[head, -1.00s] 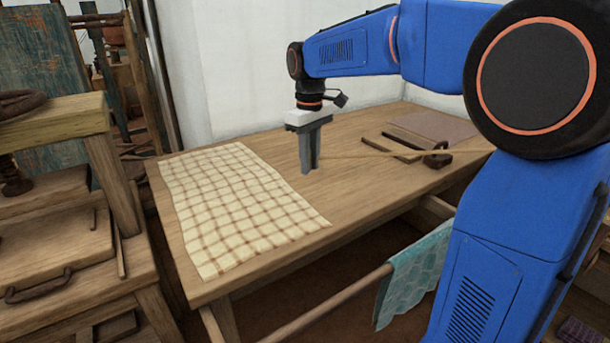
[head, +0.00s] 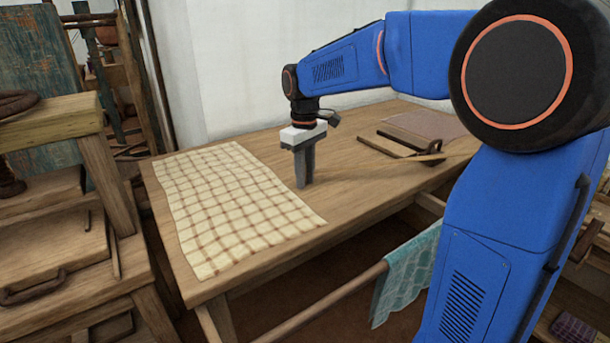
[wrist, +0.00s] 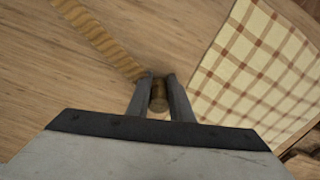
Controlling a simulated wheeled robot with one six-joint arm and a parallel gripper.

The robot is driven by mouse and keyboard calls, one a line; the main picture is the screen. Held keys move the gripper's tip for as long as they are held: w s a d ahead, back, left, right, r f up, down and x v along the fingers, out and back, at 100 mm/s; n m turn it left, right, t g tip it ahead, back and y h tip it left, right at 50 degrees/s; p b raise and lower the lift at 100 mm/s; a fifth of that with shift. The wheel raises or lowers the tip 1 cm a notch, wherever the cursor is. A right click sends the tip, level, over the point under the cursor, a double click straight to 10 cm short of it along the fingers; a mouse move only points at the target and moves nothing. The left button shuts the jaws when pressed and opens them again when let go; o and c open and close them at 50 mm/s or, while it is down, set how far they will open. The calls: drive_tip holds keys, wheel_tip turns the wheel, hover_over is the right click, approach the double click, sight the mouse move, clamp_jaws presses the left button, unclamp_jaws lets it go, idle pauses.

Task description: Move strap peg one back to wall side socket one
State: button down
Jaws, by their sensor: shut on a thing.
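My gripper (head: 303,183) is over the middle of the wooden table, pointing down, its fingertips close to the tabletop. In the wrist view my gripper (wrist: 160,80) is shut on a small brown round peg (wrist: 160,97), which sits between the two fingers. A tan ribbed strap (wrist: 105,38) runs from the upper left to just beside the left fingertip; I cannot tell whether it is joined to the peg. In the head view the fingers hide the peg. I cannot make out wall side socket one in either view.
A checked cloth (head: 230,205) lies left of my gripper. Flat wooden pieces and a dark loop (head: 434,147) lie to the right, with a brown board (head: 425,124) behind. A teal cloth (head: 408,275) hangs on a rail below the table. A wooden bench (head: 60,120) stands left.

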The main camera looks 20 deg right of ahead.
drive_tip(key=shift+s+f, duration=0.1)
drive_tip(key=shift+f, duration=0.2)
